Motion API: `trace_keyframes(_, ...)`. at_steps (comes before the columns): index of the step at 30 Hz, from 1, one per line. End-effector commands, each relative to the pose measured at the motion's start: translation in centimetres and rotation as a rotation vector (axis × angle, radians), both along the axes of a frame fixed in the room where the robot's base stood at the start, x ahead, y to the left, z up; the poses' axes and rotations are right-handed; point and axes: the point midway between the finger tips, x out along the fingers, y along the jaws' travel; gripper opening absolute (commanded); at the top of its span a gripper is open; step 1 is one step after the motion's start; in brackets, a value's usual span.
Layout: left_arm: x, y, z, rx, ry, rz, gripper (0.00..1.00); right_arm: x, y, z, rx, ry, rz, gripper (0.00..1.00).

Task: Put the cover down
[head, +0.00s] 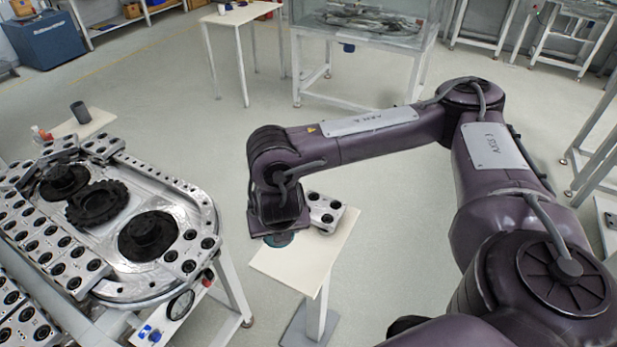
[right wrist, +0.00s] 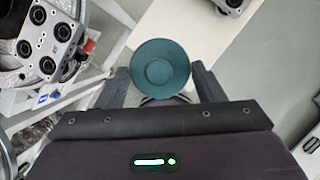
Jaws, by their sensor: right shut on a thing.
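The cover, a round dark teal disc (right wrist: 160,68), shows in the right wrist view between the two fingers of my right gripper (right wrist: 160,85). The gripper is shut on it. In the head view, a sliver of the cover (head: 279,240) shows below my right gripper (head: 277,228), over the left part of a small cream side table (head: 290,272). I cannot tell whether the cover touches the tabletop. A metal block with black round rollers (head: 322,211) lies on the same table, right behind the gripper. My left gripper is not in view.
A ring track (head: 200,205) with metal carriages and black gears fills the left side, close to the small table. A black cylinder (head: 81,112) stands on another small table behind it. The near part of the cream table is bare.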

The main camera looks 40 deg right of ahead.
Motion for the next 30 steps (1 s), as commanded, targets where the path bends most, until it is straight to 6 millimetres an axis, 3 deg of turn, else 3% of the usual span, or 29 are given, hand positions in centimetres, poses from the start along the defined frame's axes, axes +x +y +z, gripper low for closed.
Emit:
trace_keyframes(9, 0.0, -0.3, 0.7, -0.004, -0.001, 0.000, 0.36, 0.5, -2.7, 1.3, 0.001, 0.008, 0.241, 0.40)
trace_keyframes(20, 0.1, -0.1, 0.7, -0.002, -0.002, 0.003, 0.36, 1.0, -4.0, 1.8, 0.000, 0.004, 0.373, 0.40)
trace_keyframes(25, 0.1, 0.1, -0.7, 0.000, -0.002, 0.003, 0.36, 0.9, -4.0, -1.7, 0.003, 0.010, 0.377, 0.40)
trace_keyframes(30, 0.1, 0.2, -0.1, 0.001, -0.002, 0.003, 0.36, 0.9, -4.0, -5.8, 0.002, 0.009, 0.375, 0.40)
